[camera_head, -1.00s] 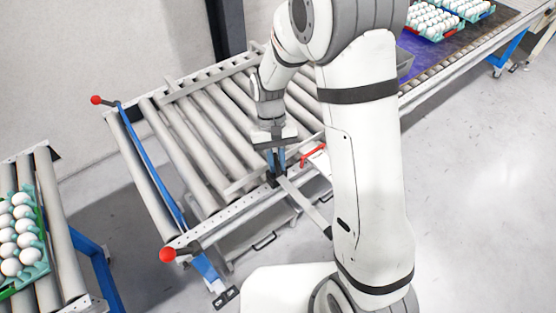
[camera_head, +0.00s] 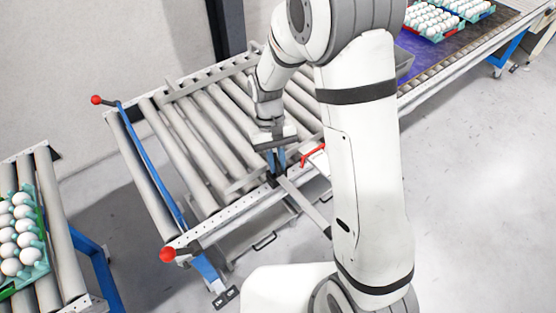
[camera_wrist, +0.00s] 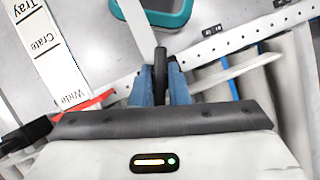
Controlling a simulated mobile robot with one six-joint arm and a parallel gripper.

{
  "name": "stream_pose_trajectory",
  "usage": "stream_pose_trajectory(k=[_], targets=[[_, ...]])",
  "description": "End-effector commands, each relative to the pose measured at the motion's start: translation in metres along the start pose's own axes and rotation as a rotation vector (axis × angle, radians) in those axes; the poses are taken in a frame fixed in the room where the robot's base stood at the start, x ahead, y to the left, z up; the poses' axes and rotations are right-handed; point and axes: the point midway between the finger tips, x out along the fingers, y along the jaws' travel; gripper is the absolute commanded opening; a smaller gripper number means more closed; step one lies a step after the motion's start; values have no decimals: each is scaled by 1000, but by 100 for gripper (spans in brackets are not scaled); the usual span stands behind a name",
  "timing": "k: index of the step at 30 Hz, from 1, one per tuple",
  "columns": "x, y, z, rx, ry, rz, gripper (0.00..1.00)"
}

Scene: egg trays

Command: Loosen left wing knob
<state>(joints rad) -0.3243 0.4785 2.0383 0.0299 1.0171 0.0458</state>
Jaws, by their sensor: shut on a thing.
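The left wing knob (camera_wrist: 160,66) is a dark, narrow piece at the conveyor's front side rail in the wrist view. My gripper (camera_wrist: 160,84) has its two blue fingers closed on either side of it. In the head view my gripper (camera_head: 275,163) points down at the front rail, beside a red lever. The knob's lower part is hidden between the fingers, and in the head view it shows only as a small dark spot at the fingertips.
A red lever (camera_head: 313,155) sits just right of my gripper. A label strip reading Tray, Crate, Wide (camera_wrist: 50,50) lies at left in the wrist view. Red ball-ended handles (camera_head: 167,254) mark the conveyor's left end. Egg trays (camera_head: 40,268) stand on a neighbouring conveyor.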

Motion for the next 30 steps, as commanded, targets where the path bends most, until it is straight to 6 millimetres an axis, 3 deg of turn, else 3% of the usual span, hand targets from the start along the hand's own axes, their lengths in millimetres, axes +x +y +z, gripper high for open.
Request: stream_pose_trajectory(k=[30], targets=[[-1,1,-1,-52,4,22,0]])
